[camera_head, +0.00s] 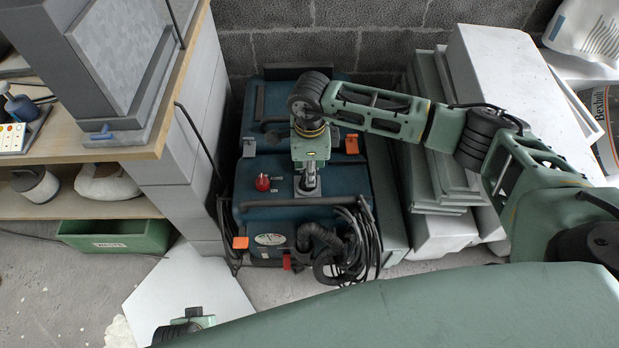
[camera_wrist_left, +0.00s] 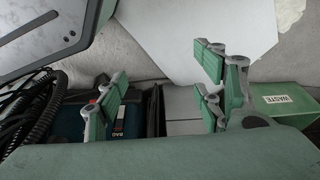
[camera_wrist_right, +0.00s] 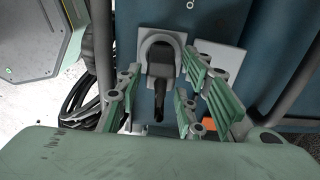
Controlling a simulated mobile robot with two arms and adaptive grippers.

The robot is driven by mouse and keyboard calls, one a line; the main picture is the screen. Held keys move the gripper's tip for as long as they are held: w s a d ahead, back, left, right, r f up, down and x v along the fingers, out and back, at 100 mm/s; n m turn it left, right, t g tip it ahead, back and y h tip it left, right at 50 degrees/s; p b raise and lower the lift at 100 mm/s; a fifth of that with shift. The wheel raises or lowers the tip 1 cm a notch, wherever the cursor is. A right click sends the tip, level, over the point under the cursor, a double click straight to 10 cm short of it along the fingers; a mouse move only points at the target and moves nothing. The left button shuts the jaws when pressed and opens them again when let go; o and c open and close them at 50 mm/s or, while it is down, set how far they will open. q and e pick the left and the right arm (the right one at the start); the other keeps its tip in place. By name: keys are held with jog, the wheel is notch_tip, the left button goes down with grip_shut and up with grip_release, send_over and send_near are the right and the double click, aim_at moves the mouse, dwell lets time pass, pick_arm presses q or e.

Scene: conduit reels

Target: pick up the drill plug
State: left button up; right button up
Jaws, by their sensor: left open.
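A black plug, apparently the drill plug (camera_wrist_right: 160,66), sits in a grey socket plate (camera_wrist_right: 178,40) on the blue machine in the right wrist view. Its narrow tail points down between the fingers of my right gripper (camera_wrist_right: 158,105). Those fingers are apart, with visible gaps on both sides of the plug. In the head view my right gripper (camera_head: 309,182) reaches down onto the top of the blue machine (camera_head: 285,208) and hides most of the plug. My left gripper (camera_wrist_left: 162,92) is open and empty in the left wrist view, away from the plug.
A red knob (camera_head: 262,182), orange latches and a coiled black hose with cables (camera_head: 350,250) are on the machine. A wooden shelf (camera_head: 90,210) stands left, a green waste bin (camera_head: 115,236) below it. Pale slabs (camera_head: 515,90) stand right. A block wall is behind.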

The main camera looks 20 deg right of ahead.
notch_tip(320, 180, down, 4)
jog(key=shift+w+f, duration=0.1)
pick_arm(q)
jog(key=shift+w+r, duration=0.25)
jog(key=shift+r, duration=0.6)
pick_arm(e)
jog(key=shift+c, duration=0.5)
grip_shut()
